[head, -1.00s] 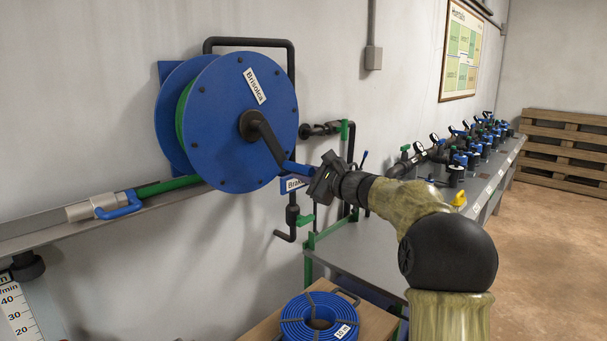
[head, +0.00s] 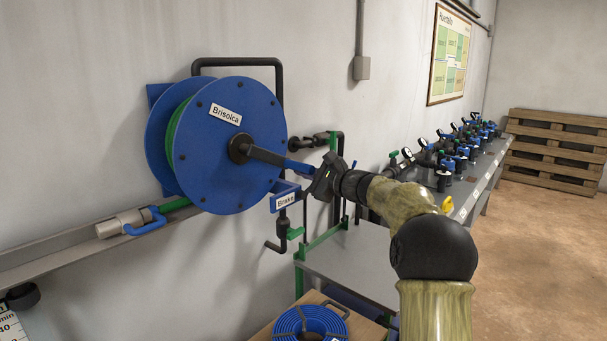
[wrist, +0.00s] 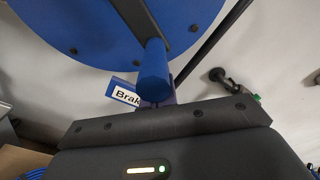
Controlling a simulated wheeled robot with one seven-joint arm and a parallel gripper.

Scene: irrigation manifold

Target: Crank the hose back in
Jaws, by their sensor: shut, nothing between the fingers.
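The blue hose reel (head: 235,165), labelled "Brisolca", is on the wall. Its dark crank arm (head: 268,155) points right and slightly down, ending in a blue handle (head: 299,166). My gripper (head: 318,174) is at the handle's end; its fingers are mostly hidden and shut with nothing between them. In the wrist view the handle (wrist: 153,72) stands right in front of the gripper; I cannot tell whether they touch. Green hose (head: 176,204) runs from the reel to a grey nozzle (head: 124,223) with a blue lever, lying in the wall trough.
A blue brake part (head: 286,198) labelled "Brake" sits just below the handle. A black frame bar (head: 240,62) rises behind the reel. Pipes with green valves (head: 296,233) and a grey bench (head: 350,262) are at right. A coiled blue hose (head: 311,322) lies below.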

